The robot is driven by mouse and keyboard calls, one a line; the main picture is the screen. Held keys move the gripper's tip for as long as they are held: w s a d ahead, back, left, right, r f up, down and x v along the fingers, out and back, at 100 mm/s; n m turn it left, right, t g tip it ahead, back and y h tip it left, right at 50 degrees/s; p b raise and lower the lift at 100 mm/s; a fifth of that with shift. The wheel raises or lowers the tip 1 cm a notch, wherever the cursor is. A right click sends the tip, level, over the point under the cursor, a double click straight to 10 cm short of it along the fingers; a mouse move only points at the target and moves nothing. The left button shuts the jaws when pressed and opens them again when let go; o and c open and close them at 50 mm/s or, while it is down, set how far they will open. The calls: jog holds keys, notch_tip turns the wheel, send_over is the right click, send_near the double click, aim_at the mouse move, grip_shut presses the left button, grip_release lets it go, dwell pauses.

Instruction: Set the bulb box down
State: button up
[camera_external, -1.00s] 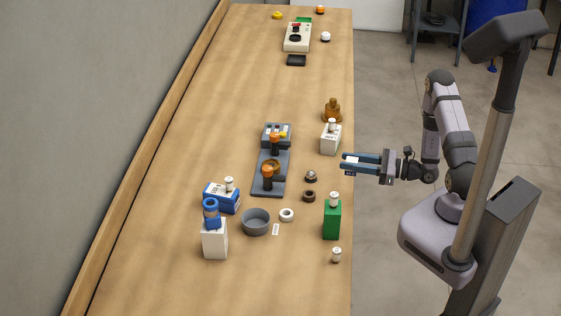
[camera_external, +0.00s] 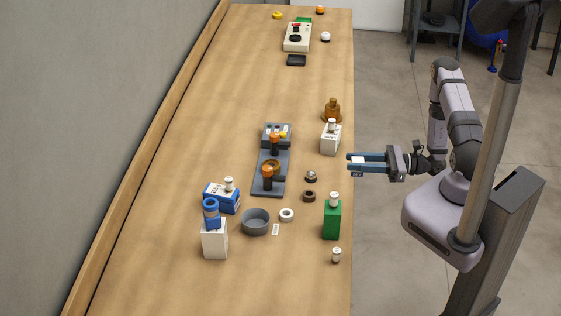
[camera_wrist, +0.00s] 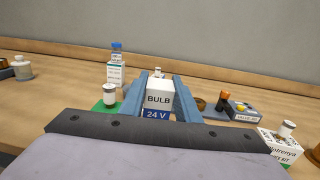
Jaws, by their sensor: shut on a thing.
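The bulb box (camera_wrist: 158,101), white with a blue lower band and the words BULB and 24 V, sits between the blue fingers of my gripper (camera_wrist: 155,90) in the wrist view. The fingers are shut on its sides. In the external view my gripper (camera_external: 352,164) is at the right edge of the workbench, with its fingertips around the edge line. The box (camera_external: 357,160) shows there as a small white and blue patch, partly covered by the fingers. Its underside is hidden, and I cannot tell its height over the bench.
A white box (camera_external: 330,141) and an amber bottle (camera_external: 332,112) stand just behind. A green box (camera_external: 332,221) stands nearer the front. A small dome (camera_external: 311,176) and dark ring (camera_external: 309,196) lie to the left. The bench (camera_external: 180,130) is bare on its left side.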

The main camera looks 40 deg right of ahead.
jog(key=s+a+n+g+y+b, duration=0.1)
jog(key=s+a+n+g+b, duration=0.15)
jog(key=s+n+g, duration=0.6)
jog(key=s+a+n+g+y+b, duration=0.25)
jog(key=s+n+g, duration=0.25)
jog(key=g, duration=0.7)
jog(key=s+d+f+n+g+h+b, duration=0.1)
jog(key=s+d+f+n+g+h, duration=0.4)
jog(key=n+g+h, duration=0.55)
jog(key=w+d+n+t+h+b, duration=0.3)
jog(key=w+d+n+t+h, duration=0.8)
jog(key=h, duration=1)
jog(key=w+a+r+n+t+b, duration=0.1)
jog(key=w+a+r+n+t, duration=0.3)
jog(key=w+a+n+t, duration=1.35)
jog(key=w+a+n+t+y, duration=0.1)
jog(key=a+n+t+y, duration=0.4)
jog(key=a, duration=0.6)
jog(key=s+a+f+n+t+y+b, duration=0.1)
jog(key=s+a+f+n+y, duration=0.1)
jog(key=a, duration=0.6)
jog(key=s+a+f+n+t+y+b, duration=0.1)
jog(key=s+a+f+n+t+y, duration=0.1)
jog(key=s+a+f+y, duration=0.3)
jog(key=s+a+y, duration=0.1)
jog(key=a+y, duration=0.1)
jog(key=a, duration=0.2)
jog(key=shift+n+b, duration=0.3)
jog(key=shift+n, duration=0.05)
